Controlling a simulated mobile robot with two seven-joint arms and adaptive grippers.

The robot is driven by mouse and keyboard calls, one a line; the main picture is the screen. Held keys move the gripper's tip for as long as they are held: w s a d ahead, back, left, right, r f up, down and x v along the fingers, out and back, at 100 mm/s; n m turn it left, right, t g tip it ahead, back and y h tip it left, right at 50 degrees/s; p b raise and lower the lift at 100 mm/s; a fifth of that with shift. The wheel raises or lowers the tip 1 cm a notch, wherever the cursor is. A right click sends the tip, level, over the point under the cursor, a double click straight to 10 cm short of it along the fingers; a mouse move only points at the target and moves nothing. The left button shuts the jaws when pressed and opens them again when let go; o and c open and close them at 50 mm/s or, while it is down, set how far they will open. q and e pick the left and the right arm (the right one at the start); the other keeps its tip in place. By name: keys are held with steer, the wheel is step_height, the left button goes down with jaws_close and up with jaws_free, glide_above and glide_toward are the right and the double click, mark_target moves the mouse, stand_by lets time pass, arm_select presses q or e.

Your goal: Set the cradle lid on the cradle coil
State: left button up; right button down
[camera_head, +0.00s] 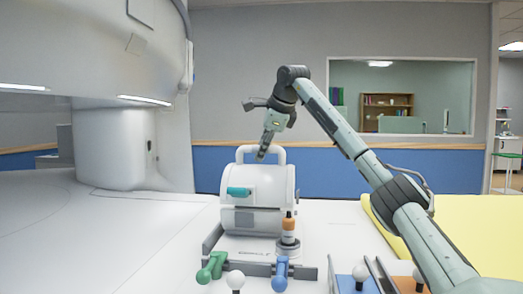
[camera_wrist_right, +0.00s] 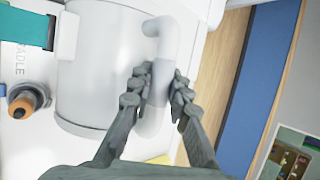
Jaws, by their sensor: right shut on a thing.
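The cradle lid (camera_head: 258,182) is the white rounded upper shell with a teal latch and a loop handle on top. It is over the cradle coil (camera_head: 240,221), the white lower part, and I see no clear gap between them. My right gripper (camera_head: 263,154) comes down from above and is shut on the lid's handle. In the right wrist view the fingers (camera_wrist_right: 160,92) lie on both sides of the pale handle bar (camera_wrist_right: 165,45). The lid's white shell (camera_wrist_right: 100,70) and teal latch (camera_wrist_right: 25,27) also show there. My left gripper is not in view.
Green (camera_head: 212,266) and blue (camera_head: 281,272) knobs are at the front of the grey base frame. A blue tray (camera_head: 345,284) and a yellow mat (camera_head: 470,222) lie to the right. The large scanner (camera_head: 120,140) stands left.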

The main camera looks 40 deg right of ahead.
steer(key=shift+f, duration=0.55)
steer(key=c, duration=1.5)
jaws_free()
steer(key=shift+o, duration=0.8)
steer(key=shift+f, duration=0.1)
steer(key=v, duration=1.2)
